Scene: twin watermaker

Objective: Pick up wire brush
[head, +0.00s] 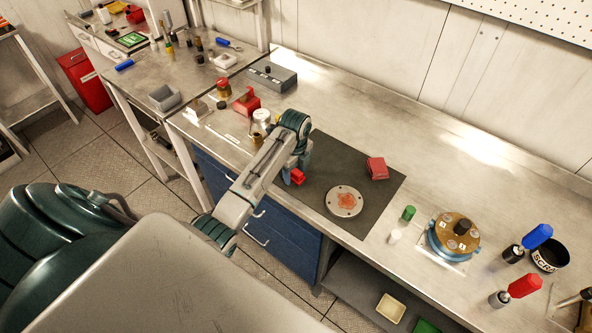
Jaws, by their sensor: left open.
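My left arm reaches over the dark mat (322,155) on the bench, and my left gripper (297,168) points down at the mat's left part. The gripper is open; the arm partly hides its fingers. A small red piece (297,177) shows right at the fingertips; it may be part of the wire brush, but I cannot tell. A separate red block (376,168) lies on the mat to the right, apart from the gripper. No bristles can be made out on either. My right gripper is not in view.
A round metal disc (334,207) with an orange-brown patch lies on the mat. To the right stand a green-capped bottle (408,213), a blue-and-brass housing (440,246), and blue (538,236) and red (524,286) handled tools. Jars and a grey box (272,77) stand at the back left.

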